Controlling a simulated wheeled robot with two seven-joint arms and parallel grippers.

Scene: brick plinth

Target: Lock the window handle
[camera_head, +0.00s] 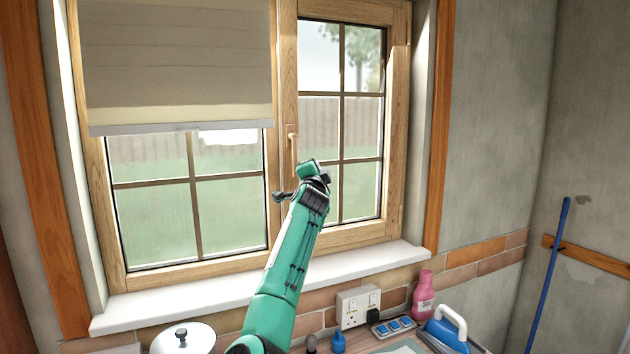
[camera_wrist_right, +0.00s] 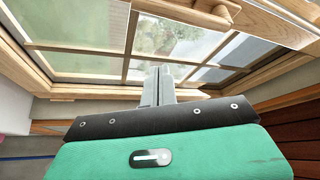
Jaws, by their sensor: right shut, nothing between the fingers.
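The window handle (camera_head: 294,147) is a slim wood-coloured lever on the frame between the two sashes. In the head view it looks roughly upright, and its lower part is close to or behind my arm. In the right wrist view the handle (camera_wrist_right: 187,11) shows at the top edge, partly cut off. My right gripper (camera_wrist_right: 158,86) is shut and empty, its grey fingers together. In the wrist view they lie below the handle with a visible gap. In the head view the fingers are hidden behind my green wrist. My left gripper is not in view.
A beige blind (camera_head: 175,60) covers the upper left sash. A white sill (camera_head: 180,303) runs below the window. Beneath it are a white lidded pot (camera_head: 184,342), a wall socket (camera_head: 357,306), a pink bottle (camera_head: 423,294) and a blue iron (camera_head: 447,331). A blue pole (camera_head: 548,275) leans at right.

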